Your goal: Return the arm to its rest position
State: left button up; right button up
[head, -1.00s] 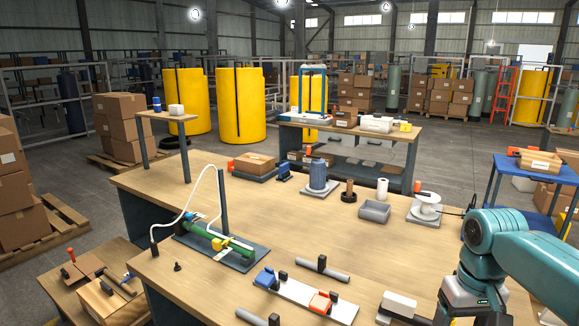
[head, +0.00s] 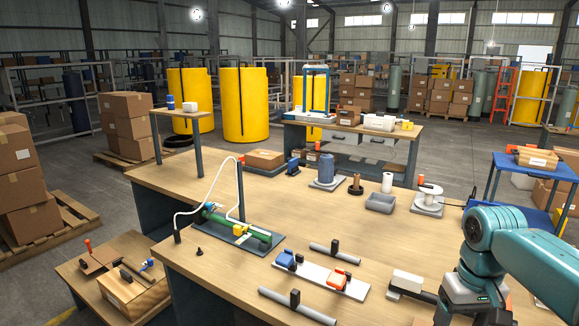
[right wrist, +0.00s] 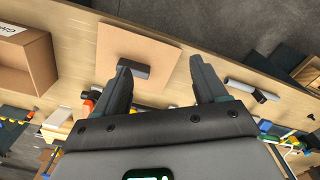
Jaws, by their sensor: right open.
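My right arm (head: 530,250), teal with dark joints, comes in at the right edge of the head view and bends down at the table's right front; its fingers cannot be made out there. In the right wrist view my right gripper (right wrist: 160,62) has its two dark fingers spread wide apart, with nothing held between them. A tan flat board (right wrist: 150,45) with a dark block (right wrist: 133,70) lies beyond the fingers. My left arm and gripper are not in view.
The wooden workbench (head: 225,290) holds a green tube on a dark plate (head: 235,232), a white strip with blue and orange clamps (head: 315,277), grey rods (head: 297,305) and a white block (head: 407,282) near my right arm. A cardboard box (right wrist: 25,65) shows in the wrist view.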

jog(key=s+a+f+y, duration=0.1)
jog(key=a+f, duration=0.4)
jog(key=f, duration=0.7)
jog(key=s+a+f+y, duration=0.1)
jog(key=a+f+y, duration=0.1)
jog(key=a+f, duration=0.65)
jog(key=s+a+f+m, duration=0.1)
jog(key=s+a+f, duration=0.1)
jog(key=s+f, duration=0.7)
jog(key=s+a+f+y, duration=0.1)
jog(key=s+a+f, duration=0.2)
jog(key=s+f, duration=0.5)
jog(key=shift+s+a+f+m, duration=0.3)
jog(key=shift+s+f+m, duration=0.1)
jog(key=shift+s, duration=0.55)
